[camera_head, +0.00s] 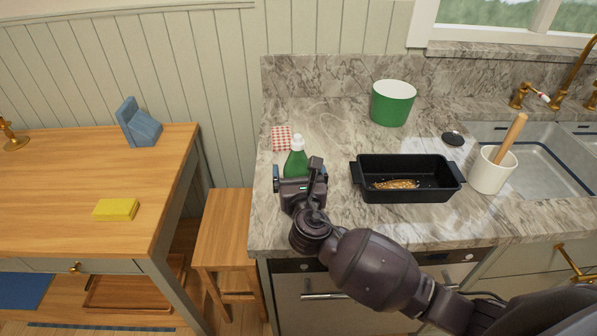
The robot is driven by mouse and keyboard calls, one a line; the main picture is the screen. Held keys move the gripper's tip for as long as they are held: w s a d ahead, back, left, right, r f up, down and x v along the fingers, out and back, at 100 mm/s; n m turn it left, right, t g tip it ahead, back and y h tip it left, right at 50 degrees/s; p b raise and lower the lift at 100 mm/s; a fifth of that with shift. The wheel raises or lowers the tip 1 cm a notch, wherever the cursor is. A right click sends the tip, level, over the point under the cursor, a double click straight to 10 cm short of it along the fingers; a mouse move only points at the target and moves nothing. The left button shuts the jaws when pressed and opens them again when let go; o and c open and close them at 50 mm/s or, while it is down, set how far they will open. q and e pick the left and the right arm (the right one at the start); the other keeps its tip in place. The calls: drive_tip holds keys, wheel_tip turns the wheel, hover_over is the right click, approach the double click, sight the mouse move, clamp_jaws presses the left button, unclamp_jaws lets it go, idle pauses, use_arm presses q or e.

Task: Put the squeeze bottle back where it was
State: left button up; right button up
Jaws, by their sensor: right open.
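A green squeeze bottle (296,160) with a white cap stands upright near the left end of the marble counter. My right gripper (299,175) is at the bottle, on its near side, with its fingers open on either side of the lower part. The gripper hides the bottle's base, and I cannot tell whether the fingers touch it. My left gripper does not show.
A black baking dish (455,185) holding a brown food item stands right of my gripper. A red checked item (281,137), green pot (393,104) and white crock (488,176) are on the counter (345,120). A wooden table (60,170) is left.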

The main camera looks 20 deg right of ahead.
drive_tip(key=shift+r, duration=0.1)
drive_tip(key=s, duration=0.4)
drive_tip(key=s+a, duration=0.1)
drive_tip(key=s, duration=0.2)
drive_tip(key=s+a, duration=0.1)
drive_tip(key=s, duration=0.3)
drive_tip(key=shift+s+a, duration=0.1)
drive_tip(key=shift+s, duration=0.25)
